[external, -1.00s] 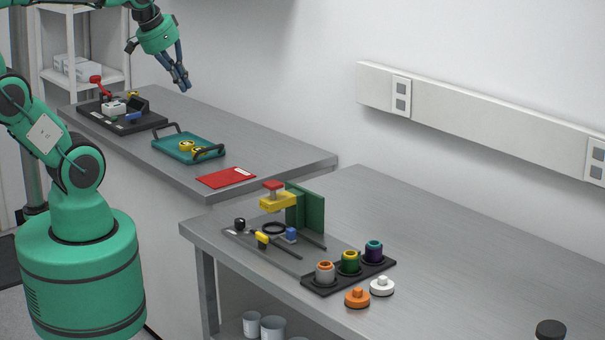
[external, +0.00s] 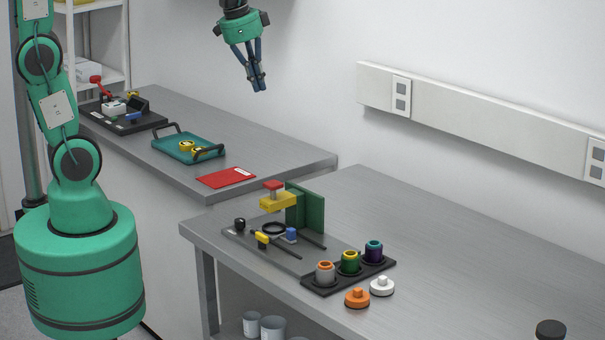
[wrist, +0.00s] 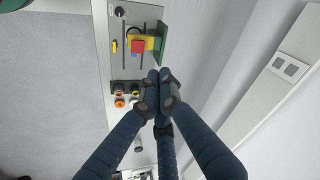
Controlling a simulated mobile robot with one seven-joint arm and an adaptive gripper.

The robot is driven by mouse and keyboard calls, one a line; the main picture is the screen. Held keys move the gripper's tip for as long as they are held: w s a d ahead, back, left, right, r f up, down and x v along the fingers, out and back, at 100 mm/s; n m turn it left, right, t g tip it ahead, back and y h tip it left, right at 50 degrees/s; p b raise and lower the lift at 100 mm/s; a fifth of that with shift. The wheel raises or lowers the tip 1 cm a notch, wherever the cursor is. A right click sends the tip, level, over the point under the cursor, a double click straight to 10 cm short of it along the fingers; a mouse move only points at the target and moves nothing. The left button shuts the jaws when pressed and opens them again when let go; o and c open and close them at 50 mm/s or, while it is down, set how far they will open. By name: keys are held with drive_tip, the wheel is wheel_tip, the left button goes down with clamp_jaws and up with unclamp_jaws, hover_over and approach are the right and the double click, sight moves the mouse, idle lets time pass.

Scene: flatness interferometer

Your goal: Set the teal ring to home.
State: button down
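The teal ring (external: 374,243) is the top of a dark purple cylinder in the right end of a black rack (external: 322,284) on the near bench. I cannot read any marks on it. In the wrist view the fingers appear to hide it. My gripper (external: 259,87) hangs in the air above and behind the near bench, far from the ring, fingers pointing down. In the wrist view its fingertips (wrist: 160,90) come together with nothing visible between them.
An orange-topped cylinder (external: 325,271) and a yellow-topped green cylinder (external: 350,262) share the rack. An orange knob (external: 357,298) and white knob (external: 382,286) lie in front. A green upright plate (external: 309,208) and yellow clamp (external: 277,203) stand left. The right bench area is mostly clear.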

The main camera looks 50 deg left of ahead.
drive_tip(key=w+d+f+m+g+p, duration=0.1)
drive_tip(key=w+d+f+m, duration=0.25)
drive_tip(key=d, duration=0.45)
drive_tip(key=w+d+f+m+g+p, duration=0.1)
drive_tip(key=w+d+f+m, duration=0.2)
drive_tip(key=d, duration=0.4)
drive_tip(key=m+g+y+p, duration=0.1)
drive_tip(key=m, duration=0.3)
hover_over(374, 245)
drive_tip(key=s+a, duration=0.1)
wheel_tip(374, 245, down, 12)
drive_tip(key=shift+s+a, duration=0.15)
drive_tip(key=shift+f, duration=0.1)
wheel_tip(374, 245, down, 14)
drive_tip(key=shift+r+b, duration=0.1)
drive_tip(key=shift+b, duration=0.3)
